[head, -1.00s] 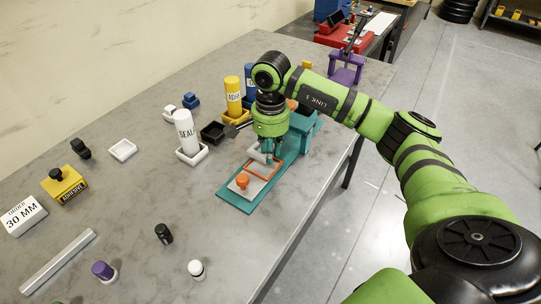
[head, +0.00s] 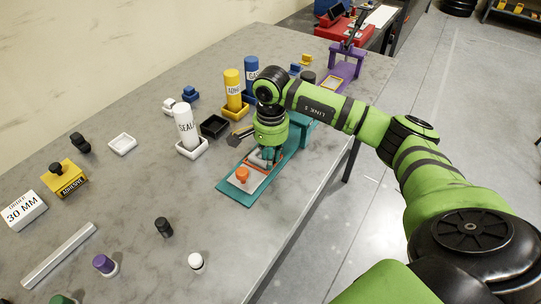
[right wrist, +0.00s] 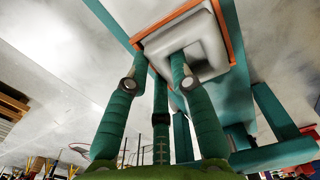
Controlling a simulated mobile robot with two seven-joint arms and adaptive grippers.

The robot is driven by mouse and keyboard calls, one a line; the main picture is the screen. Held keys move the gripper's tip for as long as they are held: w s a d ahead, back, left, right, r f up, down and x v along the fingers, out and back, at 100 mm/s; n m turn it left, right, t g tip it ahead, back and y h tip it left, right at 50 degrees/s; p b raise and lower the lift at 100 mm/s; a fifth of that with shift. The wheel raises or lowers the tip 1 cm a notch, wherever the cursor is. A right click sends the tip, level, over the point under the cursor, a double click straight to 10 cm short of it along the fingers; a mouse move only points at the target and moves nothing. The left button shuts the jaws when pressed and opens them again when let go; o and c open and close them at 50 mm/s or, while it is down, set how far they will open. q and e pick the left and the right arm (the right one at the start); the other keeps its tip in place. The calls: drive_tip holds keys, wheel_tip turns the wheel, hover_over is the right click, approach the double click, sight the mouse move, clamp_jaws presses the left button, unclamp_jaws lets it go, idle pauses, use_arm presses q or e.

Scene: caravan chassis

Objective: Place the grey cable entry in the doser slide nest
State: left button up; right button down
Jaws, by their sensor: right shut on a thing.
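The grey cable entry (right wrist: 207,48) is a pale, square, hollow piece in the right wrist view. My right gripper (right wrist: 160,66) is shut on its wall, with one finger outside and one reaching into the hollow. The orange-edged nest (right wrist: 228,32) frames the entry on the sides that show. I cannot tell whether the entry rests on the bottom of the nest. In the head view my right gripper (head: 268,157) is low over the doser slide (head: 259,180), hiding most of the entry. The slide carries an orange knob (head: 242,174). My left gripper is not in view.
The slide lies on a teal base (head: 236,196) with a teal housing (head: 300,132) behind. A white SEAL bottle (head: 185,128), a yellow bottle (head: 233,88) and a black tray (head: 214,126) stand to the left.

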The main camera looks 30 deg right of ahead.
drive_tip(key=c, duration=1.1)
unclamp_jaws()
drive_tip(key=shift+r+p, duration=0.5)
drive_tip(key=shift+p, duration=0.05)
drive_tip(key=shift+r+p, duration=0.45)
drive_tip(key=shift+p, duration=0.1)
drive_tip(key=shift+w+r+b, duration=0.1)
drive_tip(key=shift+r+b, duration=0.6)
drive_tip(key=shift+b, duration=0.05)
wheel_tip(320, 180, up, 10)
drive_tip(key=shift+b, duration=0.85)
